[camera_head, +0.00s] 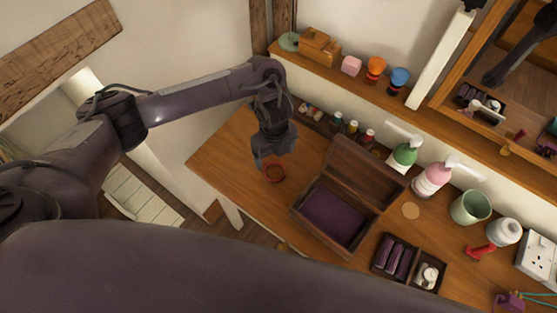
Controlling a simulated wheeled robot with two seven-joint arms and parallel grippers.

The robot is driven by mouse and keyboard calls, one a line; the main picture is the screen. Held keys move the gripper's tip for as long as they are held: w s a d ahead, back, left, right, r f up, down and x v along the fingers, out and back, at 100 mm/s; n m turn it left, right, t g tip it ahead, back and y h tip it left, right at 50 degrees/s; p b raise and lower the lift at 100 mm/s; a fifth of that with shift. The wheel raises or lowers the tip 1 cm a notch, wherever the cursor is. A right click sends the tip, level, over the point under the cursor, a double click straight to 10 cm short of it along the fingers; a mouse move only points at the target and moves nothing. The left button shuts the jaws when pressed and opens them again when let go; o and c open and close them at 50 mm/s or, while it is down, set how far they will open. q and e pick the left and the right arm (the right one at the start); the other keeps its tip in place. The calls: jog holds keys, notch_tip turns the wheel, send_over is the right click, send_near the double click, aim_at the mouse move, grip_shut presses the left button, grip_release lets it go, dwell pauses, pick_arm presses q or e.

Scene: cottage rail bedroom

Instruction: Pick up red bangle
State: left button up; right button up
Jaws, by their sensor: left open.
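The red bangle (275,173) lies on the wooden tabletop (228,150), left of an open wooden box. It is a small dark red ring. My left gripper (268,163) points down just above the bangle and overlaps its upper edge in the picture. It is open. I cannot tell whether its fingers touch the bangle. My right gripper does not show on the table.
The open box (299,216) with a purple lining stands close right of the bangle. Pump bottles (404,155), small bottles (352,127) and a green cup (470,207) stand along the wall. A small dark tray (379,265) is at the front. The tabletop left of the bangle is clear.

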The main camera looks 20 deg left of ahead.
pick_arm(q)
jog(key=b, duration=0.2)
send_over(275, 174)
notch_tip(275, 174, down, 4)
jog(key=shift+s+f, duration=0.15)
jog(key=shift+w+f, duration=0.2)
jog(key=shift+f, duration=1.2)
jog(key=c, duration=1.1)
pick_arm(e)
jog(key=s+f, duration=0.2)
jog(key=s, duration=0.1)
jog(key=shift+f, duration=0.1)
pick_arm(q)
jog(key=shift+r, duration=0.1)
